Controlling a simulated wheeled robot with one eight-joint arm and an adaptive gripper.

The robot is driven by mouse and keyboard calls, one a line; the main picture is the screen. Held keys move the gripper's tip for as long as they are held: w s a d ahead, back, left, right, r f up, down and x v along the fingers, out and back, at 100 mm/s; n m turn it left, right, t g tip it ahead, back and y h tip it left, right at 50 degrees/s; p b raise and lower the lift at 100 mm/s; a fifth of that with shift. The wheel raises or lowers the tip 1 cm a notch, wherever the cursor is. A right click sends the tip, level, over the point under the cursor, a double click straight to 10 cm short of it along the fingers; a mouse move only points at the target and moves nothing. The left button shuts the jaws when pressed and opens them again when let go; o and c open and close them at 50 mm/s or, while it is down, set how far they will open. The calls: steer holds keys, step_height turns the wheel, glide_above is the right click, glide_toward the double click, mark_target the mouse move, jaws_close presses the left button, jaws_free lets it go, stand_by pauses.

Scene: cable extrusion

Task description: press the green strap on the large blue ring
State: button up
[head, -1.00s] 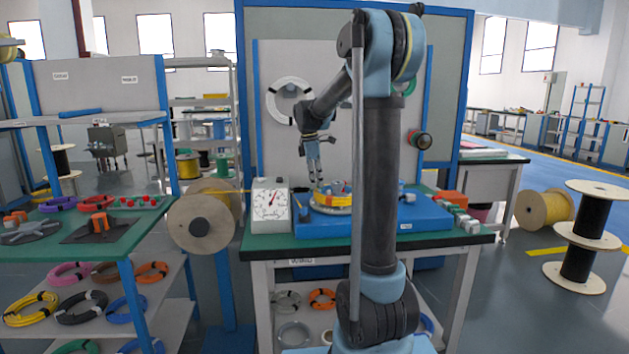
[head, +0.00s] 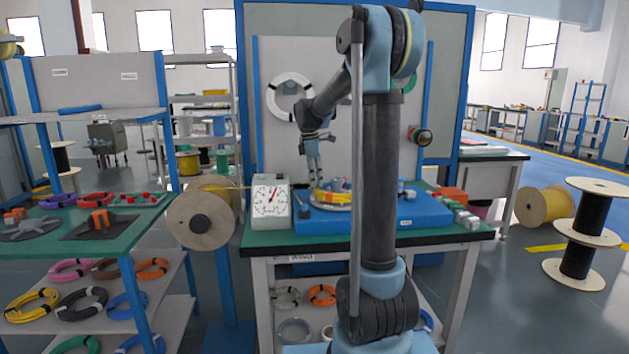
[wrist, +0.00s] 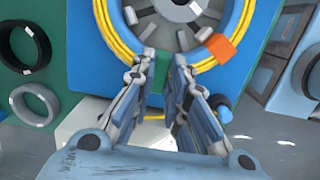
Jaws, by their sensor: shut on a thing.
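A yellow cable ring (wrist: 127,57) lies around a grey slotted hub (wrist: 178,20) on a blue base in the wrist view. The ring also shows in the head view (head: 334,198). A green strap (wrist: 161,72) wraps the near side of the ring. My gripper (wrist: 164,58) points down at it, its two fingertips on either side of the strap, shut on it. In the head view my gripper (head: 318,181) is at the ring's left part. An orange strap (wrist: 219,48) sits on the ring to the right. I see no blue ring under my gripper.
A white dial gauge (head: 270,203) stands left of the blue base (head: 425,210) on the green-topped bench. An orange block (head: 449,197) and small grey blocks lie at the right. A wooden cable spool (head: 202,213) stands left of the bench.

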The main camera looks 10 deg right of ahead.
steer(key=shift+f, duration=0.3)
stand_by(0.9)
steer(key=o, duration=0.9)
step_height(320, 180, up, 8)
stand_by(0.4)
stand_by(0.9)
